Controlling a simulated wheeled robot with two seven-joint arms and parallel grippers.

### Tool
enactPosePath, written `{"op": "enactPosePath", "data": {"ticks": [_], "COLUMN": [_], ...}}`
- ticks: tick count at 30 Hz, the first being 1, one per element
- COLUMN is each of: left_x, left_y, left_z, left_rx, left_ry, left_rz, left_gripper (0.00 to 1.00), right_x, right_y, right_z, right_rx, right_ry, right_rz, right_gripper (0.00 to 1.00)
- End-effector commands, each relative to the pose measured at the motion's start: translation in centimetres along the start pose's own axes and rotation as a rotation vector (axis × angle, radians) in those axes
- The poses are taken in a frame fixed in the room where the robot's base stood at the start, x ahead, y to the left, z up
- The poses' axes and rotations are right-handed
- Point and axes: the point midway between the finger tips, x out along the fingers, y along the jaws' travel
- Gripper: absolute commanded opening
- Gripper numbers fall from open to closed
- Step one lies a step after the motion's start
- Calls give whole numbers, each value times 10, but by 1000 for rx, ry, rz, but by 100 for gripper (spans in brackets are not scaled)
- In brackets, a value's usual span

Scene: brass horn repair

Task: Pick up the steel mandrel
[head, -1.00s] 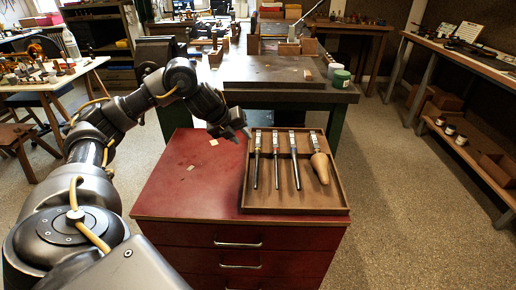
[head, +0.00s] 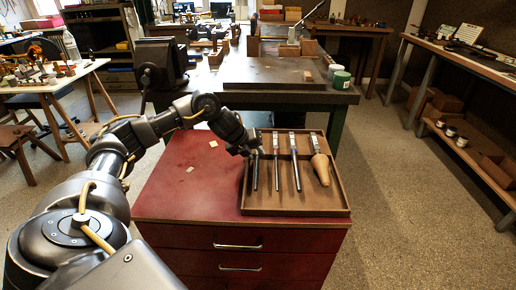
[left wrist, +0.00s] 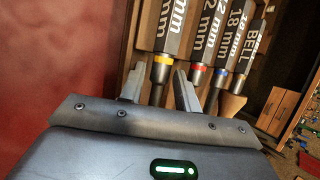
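A brown tray (head: 310,205) holds three slim steel mandrels side by side and a wooden bell-shaped one (head: 321,172). The leftmost steel mandrel (head: 255,178) has a label ending in "mm" and a yellow band (left wrist: 163,59) in the left wrist view. The second (head: 276,172) has a red band (left wrist: 198,66), the third (head: 295,172) a blue one (left wrist: 221,72). My left gripper (head: 252,152) is over the leftmost mandrel's labelled end and partly hides it. Its fingers (left wrist: 160,92) are apart, either side of that mandrel in the picture; contact cannot be told. My right gripper is not in view.
The tray stands on a red drawer cabinet (head: 185,190), whose left top is clear except for small pale scraps. A dark workbench (head: 270,98) with a vise (head: 160,62) and jars (head: 340,78) stands behind. A shelf unit (head: 465,55) lines the right.

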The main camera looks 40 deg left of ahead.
Motion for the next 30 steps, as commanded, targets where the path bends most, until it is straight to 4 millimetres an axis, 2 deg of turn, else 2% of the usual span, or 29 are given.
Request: {"op": "enactPosePath", "data": {"ticks": [5, 13, 25, 30], "left_x": [0, 0, -2, -9], "left_y": [0, 0, -2, -6], "left_z": [0, 0, 2, 5], "left_rx": [0, 0, 0, 0], "left_ry": [0, 0, -3, -4], "left_rz": [0, 0, -3, -4], "left_gripper": [32, 0, 0, 0], "right_x": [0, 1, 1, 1], "right_y": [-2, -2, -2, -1], "right_z": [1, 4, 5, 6], "right_rx": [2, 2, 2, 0], "right_ry": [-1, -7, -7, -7], "right_rz": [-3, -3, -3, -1], "right_gripper": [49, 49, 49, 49]}}
